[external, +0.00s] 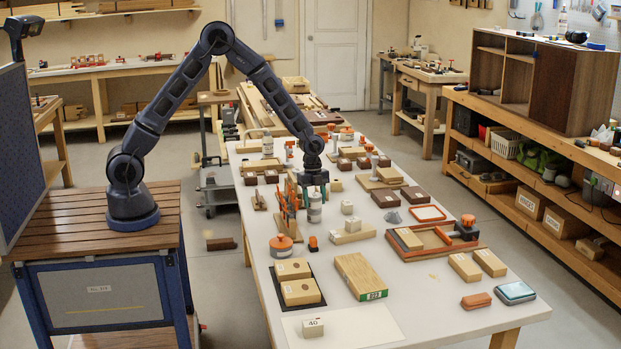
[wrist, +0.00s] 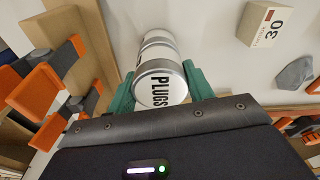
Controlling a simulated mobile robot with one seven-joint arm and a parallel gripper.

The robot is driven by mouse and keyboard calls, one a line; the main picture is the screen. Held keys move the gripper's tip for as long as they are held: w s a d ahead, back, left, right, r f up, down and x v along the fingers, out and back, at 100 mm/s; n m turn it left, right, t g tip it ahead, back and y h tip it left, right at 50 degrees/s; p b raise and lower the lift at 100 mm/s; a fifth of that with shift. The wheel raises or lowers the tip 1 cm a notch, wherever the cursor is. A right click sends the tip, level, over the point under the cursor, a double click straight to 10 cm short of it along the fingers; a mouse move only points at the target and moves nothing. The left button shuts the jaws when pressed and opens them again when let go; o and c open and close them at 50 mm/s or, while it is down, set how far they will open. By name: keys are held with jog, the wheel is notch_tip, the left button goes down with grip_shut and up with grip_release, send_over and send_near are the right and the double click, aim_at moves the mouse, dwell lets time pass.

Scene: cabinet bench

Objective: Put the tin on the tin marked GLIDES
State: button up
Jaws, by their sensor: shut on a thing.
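My gripper (external: 314,186) is over the left half of the bench, pointing down. In the wrist view a pale cylindrical part (wrist: 157,50) shows directly beyond the marked face. I cannot tell whether it is the same tin or another under it. In the external view a white and grey cylinder (external: 315,208) shows below the fingers. I cannot read GLIDES anywhere, and contact under the held tin is hidden.
Orange clamps (external: 288,200) stand close to the left of my gripper and show at the left of the wrist view (wrist: 45,90). A block marked 30 (wrist: 265,24) and a grey lump (wrist: 294,73) are on the right. An orange-edged wooden frame (external: 432,240) lies further right.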

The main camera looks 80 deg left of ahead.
aim_at(312, 194)
jog(key=o, duration=1)
jog(key=shift+f, duration=0.1)
notch_tip(312, 194, up, 12)
jog(key=a, duration=0.1)
jog(key=s+r+n+t, duration=0.1)
jog(key=s+r+n, duration=0.3)
jog(key=s+r, duration=0.65)
jog(key=s+a+r+n+t+y, duration=0.1)
jog(key=s+r+n, duration=0.3)
jog(key=s+r, duration=0.45)
jog(key=s+r+n+t+y, duration=0.1)
jog(key=s+r+n, duration=0.3)
jog(key=s, duration=0.8)
jog(key=s+a+n+t, duration=0.1)
jog(key=s+n, duration=0.2)
jog(key=s, duration=0.9)
jog(key=shift+r+n+h, duration=0.15)
jog(key=shift+n+h, duration=0.15)
